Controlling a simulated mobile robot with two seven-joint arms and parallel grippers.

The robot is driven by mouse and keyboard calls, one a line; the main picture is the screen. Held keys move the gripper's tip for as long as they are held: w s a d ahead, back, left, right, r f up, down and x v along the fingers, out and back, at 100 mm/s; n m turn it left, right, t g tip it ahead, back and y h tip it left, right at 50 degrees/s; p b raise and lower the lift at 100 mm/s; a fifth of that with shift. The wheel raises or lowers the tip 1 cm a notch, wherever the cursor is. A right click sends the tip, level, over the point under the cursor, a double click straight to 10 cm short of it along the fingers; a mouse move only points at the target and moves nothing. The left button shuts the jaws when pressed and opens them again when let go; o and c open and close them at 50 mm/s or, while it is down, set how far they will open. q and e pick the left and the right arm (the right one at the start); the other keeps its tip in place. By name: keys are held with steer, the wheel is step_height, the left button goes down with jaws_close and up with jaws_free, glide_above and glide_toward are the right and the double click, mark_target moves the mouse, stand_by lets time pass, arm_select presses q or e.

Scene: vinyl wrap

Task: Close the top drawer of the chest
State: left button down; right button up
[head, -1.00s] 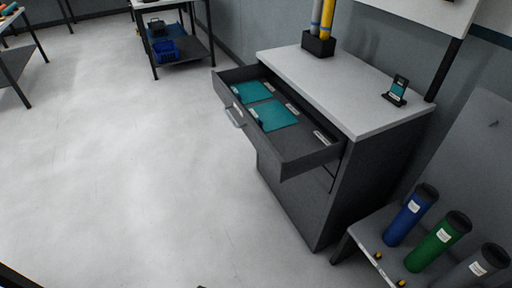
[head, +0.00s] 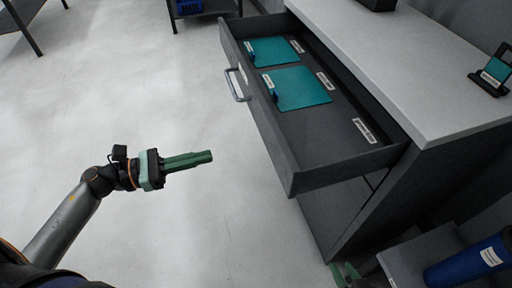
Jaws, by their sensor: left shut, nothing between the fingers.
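The dark grey chest (head: 345,215) stands right of centre with a pale top. Its top drawer (head: 320,152) is pulled far out towards the left. The drawer's metal handle (head: 236,86) is on its front face. Two teal squares (head: 300,88) lie inside the drawer. My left gripper (head: 209,157) is shut and empty, pointing right, apart from the drawer front and left of it in the picture. Green parts of my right gripper (head: 345,272) show at the bottom edge, low by the chest; most of it is hidden or cut off.
A low bench (head: 412,264) with a blue cylinder (head: 470,262) stands at the lower right. A small stand with a teal screen (head: 494,72) is on the chest top (head: 420,85). A dark shelf unit (head: 204,8) is at the back. The floor left of the drawer is clear.

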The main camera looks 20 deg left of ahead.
arm_select(q)
steer(key=p, duration=0.1)
glide_toward(270, 142)
steer(key=x, duration=0.5)
steer(key=shift+w+d, duration=0.1)
steer(key=shift+w, duration=0.15)
steer(key=shift+w+d+f, duration=0.1)
steer(key=shift+w+d, duration=0.3)
steer(key=shift+d, duration=0.25)
arm_select(e)
steer(key=shift+a+r, duration=0.1)
steer(key=shift+r, duration=0.35)
arm_select(q)
steer(key=shift+d, duration=0.1)
